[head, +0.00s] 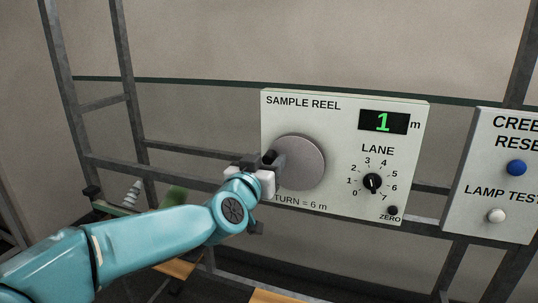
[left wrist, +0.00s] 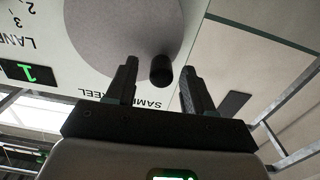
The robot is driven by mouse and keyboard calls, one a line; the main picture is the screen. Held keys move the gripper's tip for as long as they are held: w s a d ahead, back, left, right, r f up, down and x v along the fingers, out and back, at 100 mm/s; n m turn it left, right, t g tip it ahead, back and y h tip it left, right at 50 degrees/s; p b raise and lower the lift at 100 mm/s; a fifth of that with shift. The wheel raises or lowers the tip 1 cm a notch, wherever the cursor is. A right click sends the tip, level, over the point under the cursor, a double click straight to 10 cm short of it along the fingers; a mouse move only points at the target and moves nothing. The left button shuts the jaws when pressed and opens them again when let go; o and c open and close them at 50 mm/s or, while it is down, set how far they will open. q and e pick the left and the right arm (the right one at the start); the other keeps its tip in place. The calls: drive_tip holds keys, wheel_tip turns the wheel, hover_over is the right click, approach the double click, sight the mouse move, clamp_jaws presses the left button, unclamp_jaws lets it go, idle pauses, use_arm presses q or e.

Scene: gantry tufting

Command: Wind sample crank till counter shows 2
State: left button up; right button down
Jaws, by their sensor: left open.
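The sample reel panel (head: 340,105) is a pale upright board. Its green counter (head: 383,122) reads 1 m, and it also shows upside down in the left wrist view (left wrist: 38,73). The crank is a round grey disc (head: 308,160) with a black handle (left wrist: 161,71) near its rim. In the head view the handle is at the disc's left side, partly hidden by my gripper. My left gripper (head: 268,165) is open at the disc's left edge. In the left wrist view its fingers (left wrist: 158,88) stand either side of the handle, with gaps showing. My right gripper is in neither view.
A black lane dial (head: 372,183) and a zero button (head: 392,210) sit right of the crank. A second panel (head: 470,190) with a blue button (head: 517,167) and a white button (head: 496,215) stands farther right. Grey metal frame bars (head: 130,95) run behind the panels.

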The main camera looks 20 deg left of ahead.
use_arm(q)
drive_tip(key=shift+w, duration=1.1)
drive_tip(key=shift+s, duration=0.15)
clamp_jaws()
drive_tip(key=shift+a, duration=0.1)
